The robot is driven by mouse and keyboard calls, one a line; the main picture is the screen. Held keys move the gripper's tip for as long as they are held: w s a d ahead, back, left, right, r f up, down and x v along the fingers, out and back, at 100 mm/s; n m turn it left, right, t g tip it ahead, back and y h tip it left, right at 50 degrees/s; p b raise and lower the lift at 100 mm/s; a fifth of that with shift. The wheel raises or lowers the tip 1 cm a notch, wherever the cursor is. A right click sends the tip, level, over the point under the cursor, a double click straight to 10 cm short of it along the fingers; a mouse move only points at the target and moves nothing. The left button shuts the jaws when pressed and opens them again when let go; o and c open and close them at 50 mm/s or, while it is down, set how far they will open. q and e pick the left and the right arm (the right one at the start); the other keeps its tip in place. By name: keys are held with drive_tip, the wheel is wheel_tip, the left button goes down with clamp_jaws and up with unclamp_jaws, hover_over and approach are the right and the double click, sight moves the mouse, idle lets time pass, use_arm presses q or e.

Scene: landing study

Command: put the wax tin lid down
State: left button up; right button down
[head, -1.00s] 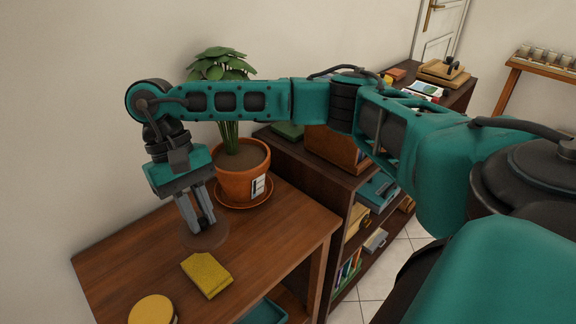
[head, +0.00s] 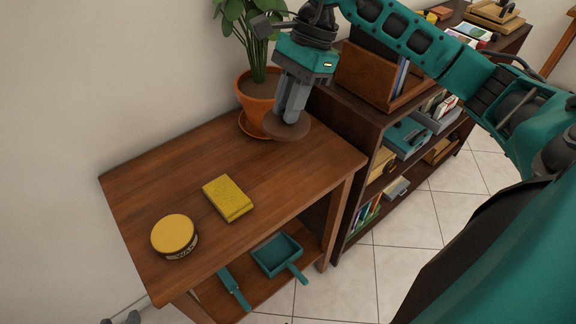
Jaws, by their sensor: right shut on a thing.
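The wax tin lid (head: 287,127) is a flat, round, brownish disc. My right gripper (head: 289,117) is shut on it from above, at the back right of the wooden table (head: 277,183). The lid looks roughly level and overlaps the pot's saucer in the picture; I cannot tell whether it touches anything below. My left gripper is not in view.
A yellow block (head: 228,198) lies mid-table. A plant in a terracotta pot (head: 258,96) stands at the back, close to my right gripper. A dark bookshelf (head: 345,118) adjoins at right. A teal dustpan (head: 277,254) lies on the lower shelf. The table's back left is clear.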

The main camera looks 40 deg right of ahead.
wheel_tip(320, 180, down, 15)
drive_tip(key=shift+f+b, duration=0.1)
drive_tip(key=shift+b, duration=0.8)
drive_tip(key=shift+f, duration=0.2)
drive_tip(key=c, duration=1.1)
unclamp_jaws()
drive_tip(key=shift+r, duration=0.1)
drive_tip(key=shift+o, duration=0.2)
drive_tip(key=shift+r, duration=0.2)
drive_tip(key=shift+d+r, duration=0.15)
drive_tip(key=shift+r, duration=0.15)
drive_tip(key=p+v, duration=0.1)
drive_tip(key=v, duration=1)
